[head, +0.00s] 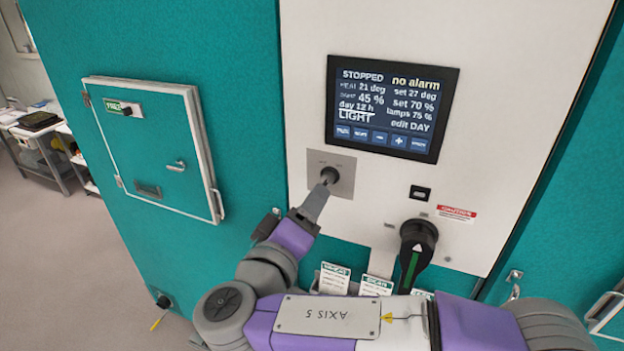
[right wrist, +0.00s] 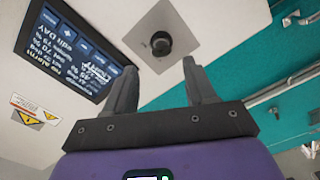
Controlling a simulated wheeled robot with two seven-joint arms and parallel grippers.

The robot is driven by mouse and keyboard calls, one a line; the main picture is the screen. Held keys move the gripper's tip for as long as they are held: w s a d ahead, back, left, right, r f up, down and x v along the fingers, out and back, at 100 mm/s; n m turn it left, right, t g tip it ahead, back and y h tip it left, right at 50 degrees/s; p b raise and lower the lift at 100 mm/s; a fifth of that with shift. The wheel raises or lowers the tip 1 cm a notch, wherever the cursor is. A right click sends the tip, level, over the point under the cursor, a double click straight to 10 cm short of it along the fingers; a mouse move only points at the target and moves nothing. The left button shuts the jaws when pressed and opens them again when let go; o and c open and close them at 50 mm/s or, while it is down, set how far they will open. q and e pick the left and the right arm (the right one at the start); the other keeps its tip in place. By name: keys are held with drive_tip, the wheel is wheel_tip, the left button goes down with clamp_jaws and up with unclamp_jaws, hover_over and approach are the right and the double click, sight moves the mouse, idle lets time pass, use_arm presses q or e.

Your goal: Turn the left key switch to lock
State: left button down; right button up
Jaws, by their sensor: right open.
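The left key switch (head: 126,110) is a small black knob on a plate with a green label, seemingly reading FREE, near the top of the white-edged teal door (head: 150,150) at the left of the head view. My right gripper (head: 322,190) is well to the right of it, in front of the white control panel, by a different dark round knob (head: 330,174) on a grey plate. In the right wrist view my right gripper (right wrist: 160,80) has its fingers apart and empty, with that knob (right wrist: 160,43) beyond the fingertips. My left gripper is not in view.
The white panel carries a screen (head: 392,107) reading STOPPED and, below, a large black rotary handle (head: 416,252). Labelled cards (head: 334,278) stand below the panel, partly behind my arm. The front of the left door is clear.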

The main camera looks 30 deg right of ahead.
sight(326, 182)
drive_tip(key=p+x, duration=0.2)
drive_tip(key=x, duration=0.5)
drive_tip(key=shift+f, duration=0.1)
drive_tip(key=shift+c, duration=0.4)
clamp_jaws()
